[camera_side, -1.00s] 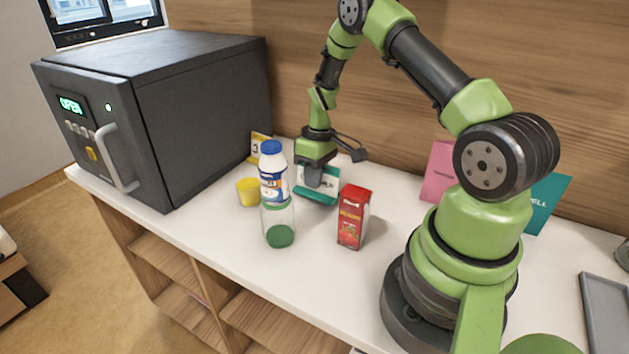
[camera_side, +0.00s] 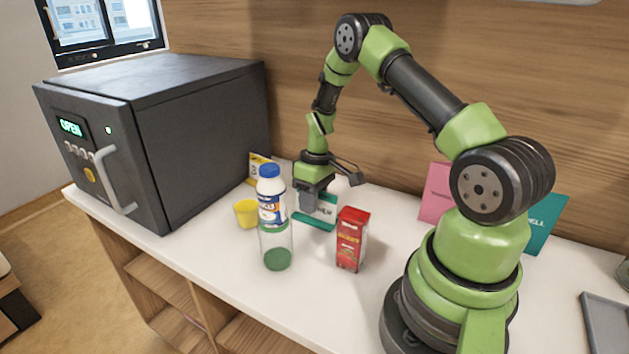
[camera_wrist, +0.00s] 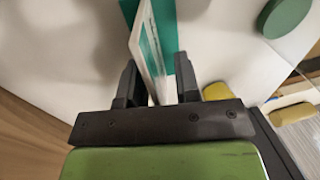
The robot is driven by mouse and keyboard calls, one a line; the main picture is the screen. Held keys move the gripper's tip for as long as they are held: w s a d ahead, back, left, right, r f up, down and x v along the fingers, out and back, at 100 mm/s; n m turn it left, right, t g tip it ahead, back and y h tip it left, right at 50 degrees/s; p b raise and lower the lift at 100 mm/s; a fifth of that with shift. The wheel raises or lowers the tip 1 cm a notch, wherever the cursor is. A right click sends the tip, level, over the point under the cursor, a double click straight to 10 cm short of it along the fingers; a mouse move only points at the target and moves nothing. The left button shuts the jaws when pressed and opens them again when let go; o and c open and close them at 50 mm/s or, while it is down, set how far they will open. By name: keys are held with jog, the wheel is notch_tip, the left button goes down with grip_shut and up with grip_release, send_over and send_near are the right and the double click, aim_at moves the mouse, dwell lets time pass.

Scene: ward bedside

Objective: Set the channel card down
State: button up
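The channel card (camera_side: 322,209) is a white and teal folded card with printed lettering, partly hidden by my fingers. In the side view it is upright, its teal lower edge at or very near the white counter, behind the carton and bottle. My gripper (camera_side: 310,202) points down over the card's left part. In the wrist view the card (camera_wrist: 148,42) runs between the two fingers of my gripper (camera_wrist: 160,85), slanted to them. The fingers stand apart on either side, with a narrow gap at the left; any contact at the right is unclear.
A red carton (camera_side: 351,240), yellow cup (camera_side: 246,213) and yellow card (camera_side: 258,165) are close by. The dark oven (camera_side: 190,135) is left; pink (camera_side: 436,190) and teal (camera_side: 543,222) cards stand right.

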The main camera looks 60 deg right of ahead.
notch_tip(320, 180, up, 11)
jog(key=d, duration=0.2)
jog(key=s+a+r+m+t+h, duration=0.1)
jog(key=a+r+t, duration=0.1)
jog(key=a+r, duration=0.7)
jog(key=s+a+r+m+t, duration=0.1)
jog(key=s+a+r+t, duration=0.1)
jog(key=s+a+r, duration=0.2)
jog(key=s+a+r+m+t+y, duration=0.1)
jog(key=s+a+r, duration=0.4)
jog(key=s, duration=0.6)
jog(key=shift+a+m+t, duration=0.5)
jog(key=shift+a+t, duration=0.5)
jog(key=shift+t, duration=0.1)
